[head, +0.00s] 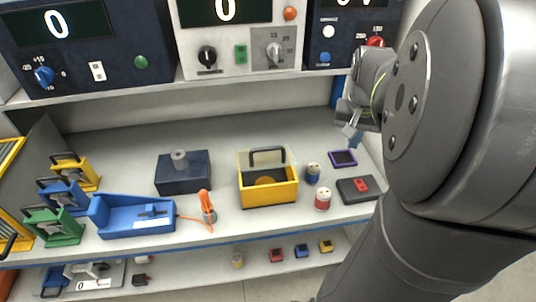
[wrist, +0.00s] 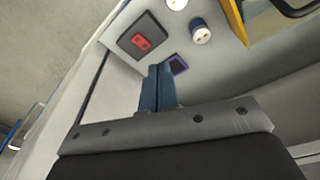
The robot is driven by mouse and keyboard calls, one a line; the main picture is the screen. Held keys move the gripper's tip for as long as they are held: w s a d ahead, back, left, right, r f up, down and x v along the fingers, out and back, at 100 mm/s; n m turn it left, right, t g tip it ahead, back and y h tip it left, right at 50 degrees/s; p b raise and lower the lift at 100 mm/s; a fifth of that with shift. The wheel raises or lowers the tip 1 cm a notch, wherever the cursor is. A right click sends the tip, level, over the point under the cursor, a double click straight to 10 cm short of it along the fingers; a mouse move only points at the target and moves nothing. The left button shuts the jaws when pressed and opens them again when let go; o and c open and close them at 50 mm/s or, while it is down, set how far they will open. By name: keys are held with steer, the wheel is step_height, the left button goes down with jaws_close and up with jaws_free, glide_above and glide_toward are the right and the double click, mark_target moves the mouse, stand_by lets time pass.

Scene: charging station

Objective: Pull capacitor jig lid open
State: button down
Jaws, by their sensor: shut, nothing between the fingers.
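The capacitor jig is a yellow box (head: 268,193) on the bench, with a clear lid (head: 285,160) and a black handle (head: 267,150) at its top. The lid looks down over the box, though its clear panel is hard to make out. In the wrist view only part of the yellow jig (wrist: 237,20) shows, at the top right, with a black handle bar beside it. My gripper (head: 351,137) is up and to the right of the jig, apart from it, above the bench's right side. Its blue fingers (wrist: 157,88) are together and empty.
Right of the jig stand a blue capacitor (head: 313,173), a red one (head: 322,199), a purple-rimmed tray (head: 343,158) and a dark switch box (head: 357,189). Left are a dark block (head: 183,175), an orange-handled tool (head: 206,205) and a blue fixture (head: 130,215). Instruments line the shelf above.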

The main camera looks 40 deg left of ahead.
steer(key=s+a+n+t, duration=0.1)
steer(key=s+a+n, duration=0.3)
steer(key=n, duration=0.6)
steer(key=n+t+y, duration=0.3)
steer(key=n+y, duration=0.2)
steer(key=n, duration=2.6)
glide_toward(266, 166)
steer(key=shift+w+a+f, duration=0.95)
steer(key=shift+w+a, duration=0.1)
steer(key=shift+w, duration=0.1)
steer(key=shift+w+a+f, duration=1)
steer(key=shift+w+a, duration=0.05)
steer(key=shift+w, duration=0.05)
steer(key=shift+r, duration=0.1)
